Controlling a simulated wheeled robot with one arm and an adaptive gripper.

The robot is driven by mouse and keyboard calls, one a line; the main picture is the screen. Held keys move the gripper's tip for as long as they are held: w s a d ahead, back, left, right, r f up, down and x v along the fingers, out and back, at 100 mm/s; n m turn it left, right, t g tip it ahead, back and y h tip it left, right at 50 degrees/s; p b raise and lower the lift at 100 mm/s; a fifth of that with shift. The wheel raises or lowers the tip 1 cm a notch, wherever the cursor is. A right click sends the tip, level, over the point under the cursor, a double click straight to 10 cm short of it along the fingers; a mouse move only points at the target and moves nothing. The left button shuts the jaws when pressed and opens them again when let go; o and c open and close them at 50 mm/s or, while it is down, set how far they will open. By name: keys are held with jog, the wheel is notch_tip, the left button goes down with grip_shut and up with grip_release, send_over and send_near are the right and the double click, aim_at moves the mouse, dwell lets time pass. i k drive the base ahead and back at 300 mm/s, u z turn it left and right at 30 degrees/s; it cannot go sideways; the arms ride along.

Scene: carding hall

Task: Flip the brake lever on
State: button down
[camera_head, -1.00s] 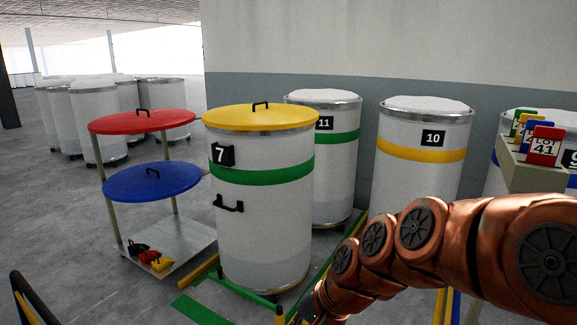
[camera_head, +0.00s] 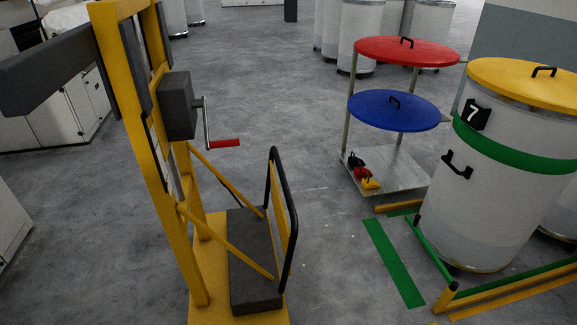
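I cannot make out a brake lever for certain in the head view. A yellow lifting frame (camera_head: 160,170) stands at left with a grey box (camera_head: 177,106) on its mast. A metal crank (camera_head: 206,122) with a red grip (camera_head: 225,143) sticks out of the box to the right; the grip points right. A black hoop handle (camera_head: 290,220) stands upright on the frame's base, beside a dark grey block (camera_head: 250,262). My gripper and arm are out of view.
At right, drum 7 (camera_head: 490,205) with a yellow lid stands by green and yellow floor rails. A cart (camera_head: 385,172) holds red and blue lids and small coloured pieces. A green floor strip (camera_head: 394,262) lies before it. Grey floor between the frame and cart is clear.

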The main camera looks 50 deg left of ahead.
aim_at(231, 192)
jog(key=u, duration=4)
jog(key=i, duration=3.7)
jog(key=z, duration=1.95)
jog(key=i, duration=2.25)
